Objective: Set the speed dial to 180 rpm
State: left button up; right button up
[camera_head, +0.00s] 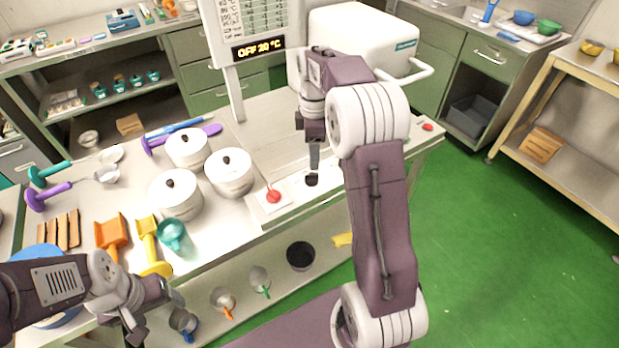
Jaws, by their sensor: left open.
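A small black dial (311,180) sits on a pale panel on the counter, right of a red knob (273,196). I cannot read any scale on it. My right gripper (314,165) points down just above the black dial, seen edge-on. I cannot tell whether its fingers touch the dial. A display (258,48) on the post behind reads "OFF 20 °C". My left gripper (158,322) is open and empty at the lower left, in front of the counter, away from the dial.
Several white lidded pots, including one (230,172), stand left of the panel. Orange and yellow scoops (147,240) and a teal jug (174,236) lie nearer my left arm. A white machine (350,40) stands behind. Green floor (500,250) is clear at right.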

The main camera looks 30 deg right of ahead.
aim_at(311, 174)
jog(key=f, duration=0.1)
jog(key=a+f, duration=0.1)
jog(key=f, duration=0.1)
jog(key=shift+s+a+b, duration=0.15)
jog(key=shift+s+b, duration=0.1)
jog(key=shift+b, duration=0.05)
jog(key=f, duration=0.4)
jog(key=shift+w+d+f, duration=0.2)
jog(key=shift+d+f, duration=0.15)
jog(key=shift+a+f, duration=0.1)
jog(key=shift+f, duration=0.2)
jog(key=shift+s, duration=0.1)
jog(key=shift+a+r, duration=0.1)
grip_shut()
